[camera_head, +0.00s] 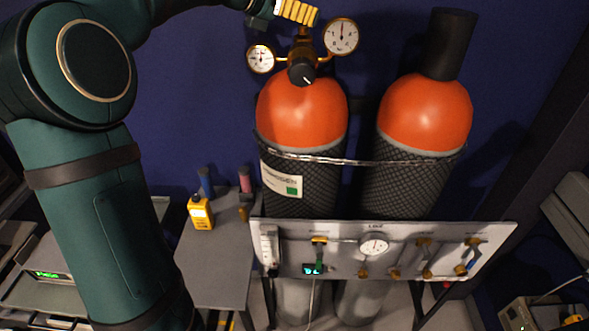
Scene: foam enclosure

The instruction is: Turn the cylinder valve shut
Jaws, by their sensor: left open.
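The left cylinder (301,108) has an orange shoulder and a black net sleeve. A brass regulator (302,46) with two round dials and a black knob sits on its top. A ribbed yellow piece, which looks like the valve handwheel (298,12), shows just above the regulator at the top edge. My left gripper (264,14) is open at the left side of the yellow piece. The picture's top edge cuts it off, so I cannot tell whether its fingers touch or surround the wheel. My right gripper is not in view.
A second orange-topped cylinder (425,112) with a black cap stands to the right. A strap (360,161) crosses both. A grey panel (340,255) with a gauge and small valves is in front. A yellow handheld device (200,212) stands on a grey side table (215,262).

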